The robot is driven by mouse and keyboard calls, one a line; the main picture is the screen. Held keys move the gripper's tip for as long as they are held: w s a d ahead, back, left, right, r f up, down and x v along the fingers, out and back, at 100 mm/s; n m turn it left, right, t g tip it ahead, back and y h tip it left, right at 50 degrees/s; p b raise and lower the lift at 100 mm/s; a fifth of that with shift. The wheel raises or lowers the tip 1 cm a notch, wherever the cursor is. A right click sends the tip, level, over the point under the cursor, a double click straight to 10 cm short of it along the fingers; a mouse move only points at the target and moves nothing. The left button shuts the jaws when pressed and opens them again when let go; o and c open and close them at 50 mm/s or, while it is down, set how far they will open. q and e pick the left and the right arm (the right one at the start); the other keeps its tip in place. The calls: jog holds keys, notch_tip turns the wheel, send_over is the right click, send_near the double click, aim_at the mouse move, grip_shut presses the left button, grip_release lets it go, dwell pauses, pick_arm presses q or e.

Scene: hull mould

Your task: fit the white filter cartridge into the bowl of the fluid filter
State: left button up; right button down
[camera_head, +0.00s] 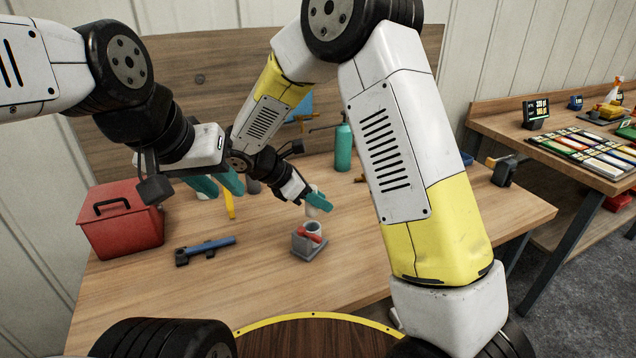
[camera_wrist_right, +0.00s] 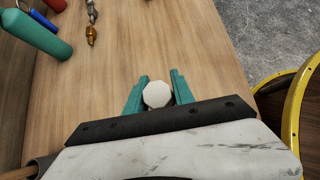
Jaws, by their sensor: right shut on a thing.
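The white filter cartridge (camera_head: 312,212) is between the teal fingers of my right gripper (camera_head: 319,200), which is shut on it. In the right wrist view the cartridge's round white end (camera_wrist_right: 158,95) shows between the fingers of the right gripper (camera_wrist_right: 158,94). The fluid filter (camera_head: 309,243), a grey block with a pale round bowl and a red part in front, stands on the table just below the cartridge in the head view. Whether the cartridge is directly over the bowl is hard to tell. My left gripper (camera_head: 216,184) is open and empty, to the left of the filter.
A red toolbox (camera_head: 122,220) stands at the left of the wooden table (camera_head: 240,285). A blue-handled tool (camera_head: 206,249) lies left of the filter. A teal bottle (camera_head: 343,148) stands behind, also in the right wrist view (camera_wrist_right: 35,35). The table's front is clear.

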jog(key=shift+f, duration=1.4)
jog(key=shift+f, duration=2.05)
jog(key=c, duration=1)
grip_release()
jog(key=v, duration=0.7)
jog(key=shift+s+a+r, duration=0.15)
jog(key=shift+a+r, duration=0.1)
jog(key=shift+r, duration=0.05)
